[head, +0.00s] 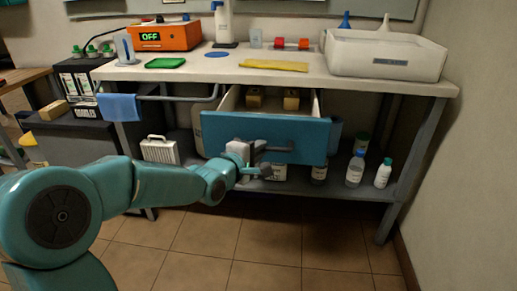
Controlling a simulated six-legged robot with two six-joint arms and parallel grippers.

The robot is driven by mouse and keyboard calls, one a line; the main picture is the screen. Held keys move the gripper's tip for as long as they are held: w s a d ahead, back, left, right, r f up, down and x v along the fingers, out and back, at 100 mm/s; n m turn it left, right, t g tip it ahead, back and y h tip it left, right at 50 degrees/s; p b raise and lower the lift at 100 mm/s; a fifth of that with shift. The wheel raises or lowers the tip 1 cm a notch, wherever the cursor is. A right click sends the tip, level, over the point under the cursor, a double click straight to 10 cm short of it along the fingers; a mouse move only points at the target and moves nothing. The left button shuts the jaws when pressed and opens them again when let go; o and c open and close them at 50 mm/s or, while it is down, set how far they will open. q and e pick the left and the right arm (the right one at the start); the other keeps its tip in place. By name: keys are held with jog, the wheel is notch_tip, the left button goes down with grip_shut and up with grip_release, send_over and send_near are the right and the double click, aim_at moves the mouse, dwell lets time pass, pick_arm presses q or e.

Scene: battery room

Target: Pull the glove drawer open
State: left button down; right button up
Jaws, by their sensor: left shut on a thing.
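The glove drawer (301,139) has a blue front and hangs under the white bench top. It stands pulled out, and its inside shows from above with two small tan boxes (291,100) towards the back. My left gripper (261,150) is at the left half of the drawer front, shut on the drawer's handle (277,149). The gripper covers part of the handle, so the exact grip is hard to see. My right gripper does not show.
The bench top (307,75) carries an orange device (165,37) reading OFF, a yellow cloth (273,66) and a white tray (384,77). Bottles (355,170) stand on the lower shelf. A blue cloth (119,107) hangs at left. The tiled floor in front is clear.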

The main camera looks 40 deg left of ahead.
pick_arm(q)
jog(key=shift+s+d+b, duration=0.3)
jog(key=shift+s+d, duration=0.25)
jog(key=shift+s, duration=0.35)
jog(key=shift+s+d+b, duration=0.25)
jog(key=shift+s+d, duration=0.25)
jog(key=shift+s, duration=0.35)
jog(key=c, duration=1.1)
grip_release()
jog(key=v, duration=1.6)
jog(key=shift+s, duration=0.2)
